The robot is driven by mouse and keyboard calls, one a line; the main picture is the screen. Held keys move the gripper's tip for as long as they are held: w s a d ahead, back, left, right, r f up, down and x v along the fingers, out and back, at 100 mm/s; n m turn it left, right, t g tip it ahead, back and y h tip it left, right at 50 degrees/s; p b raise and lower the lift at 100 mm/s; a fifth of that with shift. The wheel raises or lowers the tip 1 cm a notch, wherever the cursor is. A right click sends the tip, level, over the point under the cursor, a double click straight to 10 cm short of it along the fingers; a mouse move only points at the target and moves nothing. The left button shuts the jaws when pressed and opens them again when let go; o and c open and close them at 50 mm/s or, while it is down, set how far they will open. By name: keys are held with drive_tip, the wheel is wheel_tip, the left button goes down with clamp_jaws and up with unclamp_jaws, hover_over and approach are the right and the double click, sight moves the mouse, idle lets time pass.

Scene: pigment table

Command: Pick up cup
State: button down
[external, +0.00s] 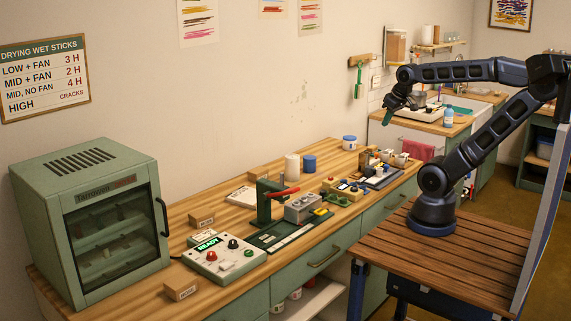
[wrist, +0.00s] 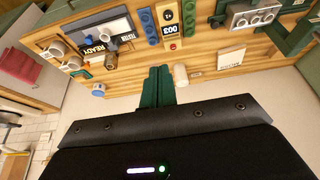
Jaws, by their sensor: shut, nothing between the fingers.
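Two small white cups stand near the right end of the wooden bench in the external view, one on the right (external: 401,159) and one just left of it (external: 386,155). Pale cups also show at the upper left of the wrist view, one higher (wrist: 57,50) and one lower (wrist: 75,63). I cannot tell which cup the task means. My gripper (external: 387,121) is raised above the far right part of the bench, apart from the cups. Its green fingers (wrist: 158,72) are shut and empty in the wrist view.
A blue-and-white tub (external: 349,143) stands at the bench's back edge. A white cylinder (external: 292,167) and a blue tub (external: 309,163) stand farther left. A READY control box (external: 222,260), a green press (external: 265,202) and a drying cabinet (external: 90,220) fill the left side.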

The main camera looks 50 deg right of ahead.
drive_tip(key=c, duration=1.1)
unclamp_jaws()
drive_tip(key=w+d+f+m, duration=0.3)
drive_tip(key=w+d+m, duration=0.1)
drive_tip(key=w+d, duration=0.4)
drive_tip(key=m+g+h, duration=0.5)
drive_tip(key=m, duration=0.9)
approach(402, 157)
drive_tip(key=shift+y, duration=0.3)
drive_tip(key=shift+d+x, duration=0.15)
drive_tip(key=shift+x, duration=2.3)
drive_tip(key=shift+d+x, duration=0.15)
drive_tip(key=shift+x, duration=2.3)
